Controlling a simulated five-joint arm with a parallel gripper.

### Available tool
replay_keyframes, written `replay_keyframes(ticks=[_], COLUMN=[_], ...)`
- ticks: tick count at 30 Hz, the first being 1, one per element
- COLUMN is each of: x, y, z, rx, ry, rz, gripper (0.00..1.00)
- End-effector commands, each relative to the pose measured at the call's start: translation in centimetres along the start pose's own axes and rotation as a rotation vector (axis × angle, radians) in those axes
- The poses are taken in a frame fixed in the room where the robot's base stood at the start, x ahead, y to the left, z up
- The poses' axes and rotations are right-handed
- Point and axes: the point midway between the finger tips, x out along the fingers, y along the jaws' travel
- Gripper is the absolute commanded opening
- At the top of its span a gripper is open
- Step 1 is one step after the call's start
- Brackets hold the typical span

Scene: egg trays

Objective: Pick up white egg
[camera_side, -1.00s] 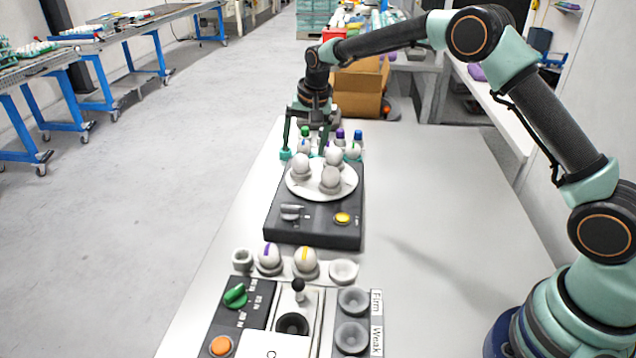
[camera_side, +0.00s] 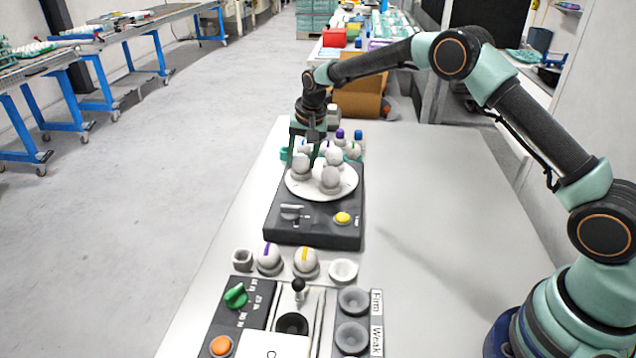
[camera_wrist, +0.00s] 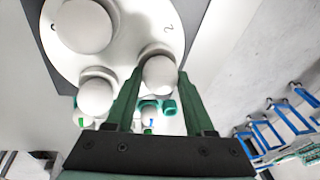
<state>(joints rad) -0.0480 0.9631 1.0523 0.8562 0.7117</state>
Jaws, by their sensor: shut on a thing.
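Three white eggs are on the round white plate (camera_side: 318,192), which sits on a black box. My gripper (camera_side: 302,164) reaches down from behind, one finger on each side of the left white egg (camera_side: 300,172). In the wrist view my gripper (camera_wrist: 161,72) is shut on this egg (camera_wrist: 160,74), with a finger against each side. The egg appears to be at its place on the plate; I cannot tell whether it is lifted. The other eggs stand close by: the front one (camera_side: 330,178) and the back right one (camera_side: 334,156).
The black box has a knob (camera_side: 291,213) and a yellow button (camera_side: 342,218). Behind the plate stand coloured-cap items (camera_side: 357,137). The table's right side is clear.

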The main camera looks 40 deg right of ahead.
Motion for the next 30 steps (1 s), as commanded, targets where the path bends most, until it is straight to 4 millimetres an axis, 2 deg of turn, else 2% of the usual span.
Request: replay_keyframes(ticks=[8,14,17,24,30], x=[-0.7,-3.1,-5.4,-12.5,-16.8], y=[-0.2,-0.6,-1.1,-2.4,-3.1], z=[-0.2,-0.7,-1.3,-2.8,-3.6], rx=[0.000,0.000,0.000,0.000,0.000], ry=[0.002,0.004,0.006,0.007,0.003], rz=[-0.002,-0.003,-0.005,-0.006,-0.003], gripper=[0.34,0.34,0.34,0.34,0.34])
